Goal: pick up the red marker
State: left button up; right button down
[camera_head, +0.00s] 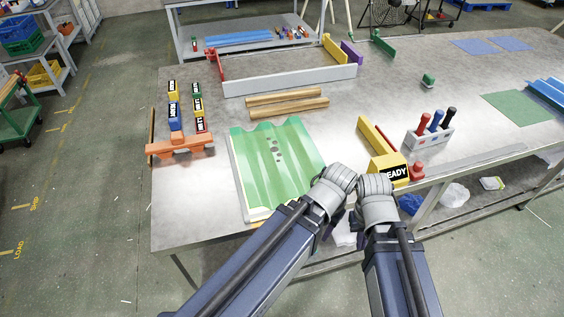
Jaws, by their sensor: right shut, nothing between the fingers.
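The red marker (423,122) stands upright in a pale holder (430,138) on the right part of the table, left of a blue marker (436,120) and a black marker (449,118). My right gripper (354,221) is at the table's front edge, mostly hidden below its grey wrist. It is shut and empty, apart from the holder and well left of and nearer than it. My left arm's wrist (333,188) is just left of the right one; its fingers are mostly hidden, so their state does not show.
A green corrugated sheet (252,160) lies left of my wrists. A yellow READY block (390,167) and a red piece (417,171) stand between my right wrist and the holder. Wooden bars (287,105) and an orange rack (180,146) lie farther left. The table right of the holder is mostly clear.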

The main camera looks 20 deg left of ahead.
aim_at(425, 118)
jog(key=l+u, duration=0.15)
jog(key=u, duration=0.3)
jog(key=i+l+u, duration=0.1)
jog(key=l+u, duration=0.15)
jog(key=u, duration=0.25)
jog(key=l+u, duration=0.25)
jog(key=l, duration=0.35)
jog(key=k+l+u, duration=0.1)
jog(key=l+u, duration=0.15)
jog(key=l, duration=0.4)
jog(key=k+l+u, duration=0.1)
jog(key=l+u, duration=0.15)
jog(key=l, duration=0.35)
jog(key=k+l, duration=0.1)
jog(key=l, duration=0.3)
jog(key=k+l, duration=0.1)
jog(key=l, duration=0.75)
jog(key=k+l, duration=0.15)
jog(key=l, duration=0.25)
